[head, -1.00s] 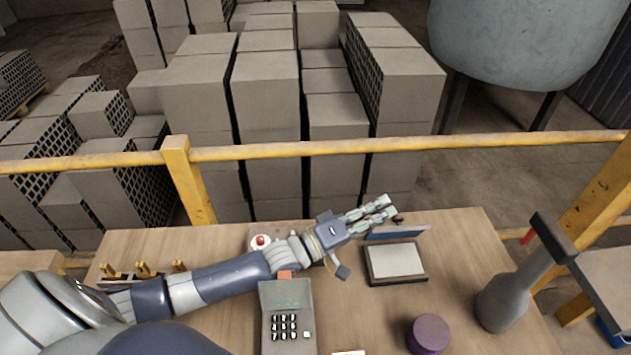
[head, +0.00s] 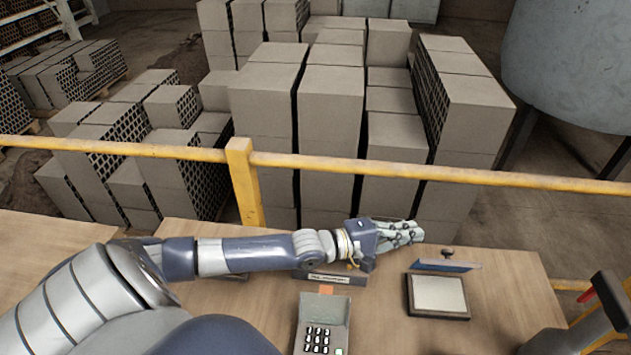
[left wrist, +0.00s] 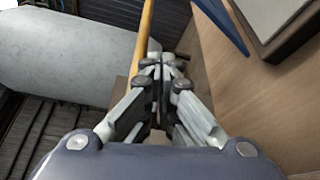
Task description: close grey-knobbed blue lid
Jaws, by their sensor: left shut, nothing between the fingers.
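The blue lid (head: 446,265) stands raised, tilted up at the back edge of a dark-framed box (head: 438,297) with a pale top. Its knob (head: 447,252) shows as a small dark shape behind the lid. In the left wrist view part of the lid (left wrist: 222,22) shows at the top, beside the box (left wrist: 275,25). My left gripper (head: 418,236) is shut and empty. It is above the back edge of the table, left of the lid and apart from it. In the left wrist view its fingertips (left wrist: 158,68) are together. My right gripper is not in view.
A grey keypad device (head: 322,325) stands on the wooden table (head: 510,290) left of the box. A labelled holder (head: 330,278) lies under my left forearm. A yellow rail (head: 420,175) runs behind the table. A grey bottle-like object (head: 540,343) stands at right.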

